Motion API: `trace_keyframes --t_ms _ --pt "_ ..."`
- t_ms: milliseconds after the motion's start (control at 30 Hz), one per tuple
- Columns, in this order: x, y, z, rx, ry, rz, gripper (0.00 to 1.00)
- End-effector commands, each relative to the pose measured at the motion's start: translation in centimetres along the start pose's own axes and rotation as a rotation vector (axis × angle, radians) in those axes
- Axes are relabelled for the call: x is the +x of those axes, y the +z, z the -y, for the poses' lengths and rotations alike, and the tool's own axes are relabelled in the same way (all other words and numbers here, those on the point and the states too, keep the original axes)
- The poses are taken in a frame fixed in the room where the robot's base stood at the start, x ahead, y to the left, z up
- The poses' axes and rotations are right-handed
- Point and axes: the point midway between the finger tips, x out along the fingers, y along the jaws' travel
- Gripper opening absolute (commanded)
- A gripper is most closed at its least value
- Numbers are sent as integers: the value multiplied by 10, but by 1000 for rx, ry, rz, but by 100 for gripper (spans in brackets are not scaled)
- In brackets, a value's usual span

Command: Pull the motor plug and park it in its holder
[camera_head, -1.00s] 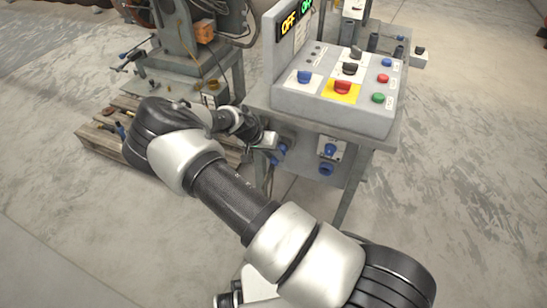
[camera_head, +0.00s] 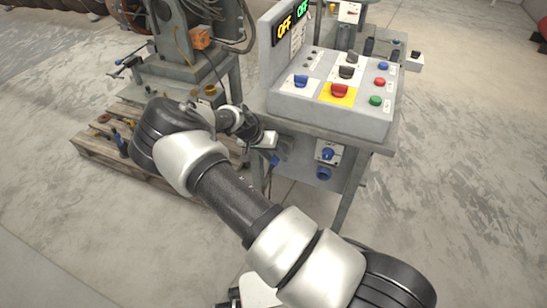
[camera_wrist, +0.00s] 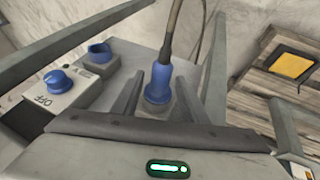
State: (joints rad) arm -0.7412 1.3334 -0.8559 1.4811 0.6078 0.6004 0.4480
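The blue motor plug (camera_wrist: 157,82) shows in the wrist view with its dark cable rising from the top. Its lower end is at a grey base, partly hidden behind my gripper body. My gripper (camera_wrist: 157,88) has one finger on each side of the plug, with a visible gap to it. A blue round socket (camera_wrist: 98,53) with no plug in it sits to the left, beside a switch box with a blue knob (camera_wrist: 58,80) marked OFF. In the head view my gripper (camera_head: 268,142) is at the stand's lower left, and a small blue part (camera_head: 274,160) shows just below it.
The control panel (camera_head: 335,108) stands above on the grey stand, with knobs, buttons and an OFF display. In the head view the switch box (camera_head: 328,153) and blue socket (camera_head: 324,173) are right of my gripper. A wooden pallet (camera_head: 100,150) with a machine is at left.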

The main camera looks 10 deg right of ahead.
Motion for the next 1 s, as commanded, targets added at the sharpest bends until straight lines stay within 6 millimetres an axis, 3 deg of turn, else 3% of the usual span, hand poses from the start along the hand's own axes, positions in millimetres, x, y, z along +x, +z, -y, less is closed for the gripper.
trace_keyframes --t_ms 300,467,1000 --pt "-1 1 0 -1 0 2 44" --pt "-16 0 0 -2 0 1 44" --pt "-141 0 0 -1 -3 -1 44"
